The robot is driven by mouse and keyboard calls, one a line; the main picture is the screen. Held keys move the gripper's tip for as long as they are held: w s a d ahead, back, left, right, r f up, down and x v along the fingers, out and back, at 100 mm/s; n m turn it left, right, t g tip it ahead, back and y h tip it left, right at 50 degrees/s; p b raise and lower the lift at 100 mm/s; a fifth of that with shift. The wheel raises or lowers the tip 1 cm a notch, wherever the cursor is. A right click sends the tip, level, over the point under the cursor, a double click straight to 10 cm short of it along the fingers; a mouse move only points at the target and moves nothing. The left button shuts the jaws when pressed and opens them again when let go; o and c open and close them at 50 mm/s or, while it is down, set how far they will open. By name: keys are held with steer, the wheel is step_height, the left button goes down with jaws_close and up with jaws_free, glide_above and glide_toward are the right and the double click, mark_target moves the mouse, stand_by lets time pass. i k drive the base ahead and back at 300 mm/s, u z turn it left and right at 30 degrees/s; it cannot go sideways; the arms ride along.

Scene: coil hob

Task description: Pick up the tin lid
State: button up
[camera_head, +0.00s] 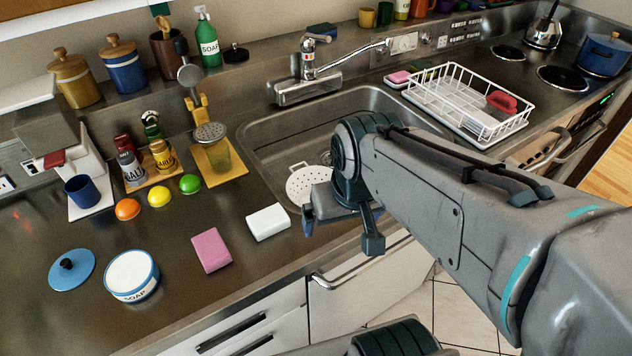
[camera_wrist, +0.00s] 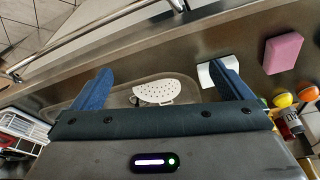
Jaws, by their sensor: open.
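The tin lid (camera_head: 71,269) is a round blue disc with a black knob. It lies flat on the steel counter at the far left in the head view, left of a white and blue soap tin (camera_head: 131,276) and apart from it. The lid is not visible in the wrist view. My gripper (camera_head: 342,222) is above the front edge of the sink, far to the right of the lid. In the wrist view its two blue fingers (camera_wrist: 165,84) are spread wide with nothing held between them.
A pink sponge (camera_head: 211,250) and a white block (camera_head: 268,222) lie between the soap tin and my gripper. Orange, yellow and green balls (camera_head: 159,196) sit behind. A blue mug (camera_head: 82,191) stands behind the lid. The sink (camera_head: 262,150) holds a white perforated piece (camera_head: 306,184).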

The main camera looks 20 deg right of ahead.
mark_target(70, 271)
steer(key=z, duration=0.05)
steer(key=k, duration=1.2)
steer(key=u, duration=0.9)
steer(key=i, duration=1.05)
steer(key=u, duration=0.2)
